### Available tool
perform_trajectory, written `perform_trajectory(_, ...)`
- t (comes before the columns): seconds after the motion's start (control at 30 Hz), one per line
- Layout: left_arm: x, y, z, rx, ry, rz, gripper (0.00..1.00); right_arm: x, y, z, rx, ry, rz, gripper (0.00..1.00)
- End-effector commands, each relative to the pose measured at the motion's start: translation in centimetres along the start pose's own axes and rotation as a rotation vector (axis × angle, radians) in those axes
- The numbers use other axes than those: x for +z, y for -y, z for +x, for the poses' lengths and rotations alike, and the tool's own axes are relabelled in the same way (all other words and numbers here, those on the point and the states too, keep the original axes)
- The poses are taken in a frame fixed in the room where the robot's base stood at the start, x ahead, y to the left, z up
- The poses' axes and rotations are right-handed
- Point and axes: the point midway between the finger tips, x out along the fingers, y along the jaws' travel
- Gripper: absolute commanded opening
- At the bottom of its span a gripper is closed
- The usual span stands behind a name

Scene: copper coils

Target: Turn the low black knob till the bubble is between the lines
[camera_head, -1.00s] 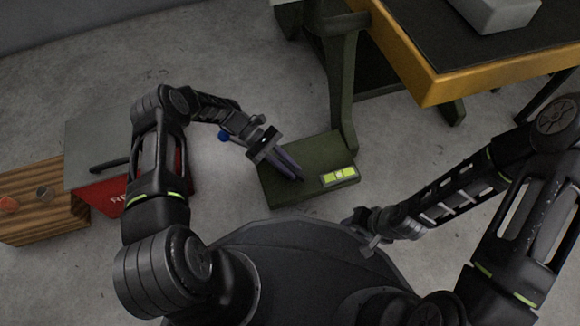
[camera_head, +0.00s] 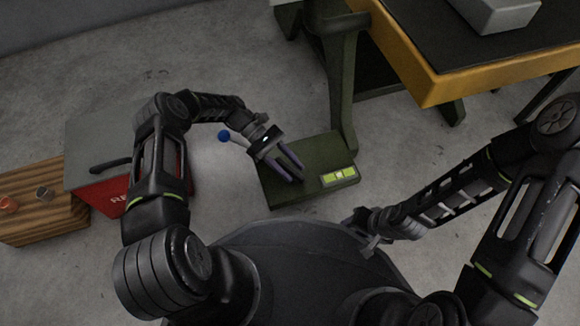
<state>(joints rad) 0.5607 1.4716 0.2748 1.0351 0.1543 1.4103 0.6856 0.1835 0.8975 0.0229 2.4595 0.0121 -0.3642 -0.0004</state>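A low green machine foot (camera_head: 310,150) sits on the floor, with a yellow-green level vial (camera_head: 338,177) at its front right corner. The vial is too small here to tell exactly where the bubble lies against the lines. My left gripper (camera_head: 294,176) reaches down over the foot, left of the vial, its two fingers apart. The black knob does not show clearly; it may be hidden at the fingertips, and I cannot tell if they touch it. My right gripper (camera_head: 362,232) is low at the right, away from the foot; its fingers are too unclear to read.
A red toolbox (camera_head: 105,196) and a wooden crate (camera_head: 45,228) stand at the left. A blue ball (camera_head: 224,136) shows beside my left wrist. Grey floor lies open between.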

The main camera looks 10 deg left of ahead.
Motion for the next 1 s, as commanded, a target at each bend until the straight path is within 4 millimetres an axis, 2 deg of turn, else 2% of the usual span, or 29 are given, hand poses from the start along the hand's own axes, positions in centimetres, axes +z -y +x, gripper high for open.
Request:
perform_trajectory(0.27, 0.4, 0.0, -0.2, 0.0, -0.001, 0.0, 0.38, 0.0, 0.1, -0.3, 0.0, 0.0, 0.0, 0.36)
perform_trajectory(0.37, 1.4, 0.0, -0.6, -0.001, -0.001, 0.0, 0.38, 0.1, 0.3, -0.8, 0.001, 0.001, -0.001, 0.36)
perform_trajectory(0.8, 8.4, 0.0, -3.5, 0.0, -0.001, 0.0, 0.38, 0.4, 1.6, -4.0, 0.008, 0.004, -0.004, 0.36)
perform_trajectory(1.0, 9.3, 0.0, -3.9, 0.0, -0.001, 0.0, 0.38, 0.5, 1.6, -4.2, 0.009, 0.005, -0.005, 0.36)
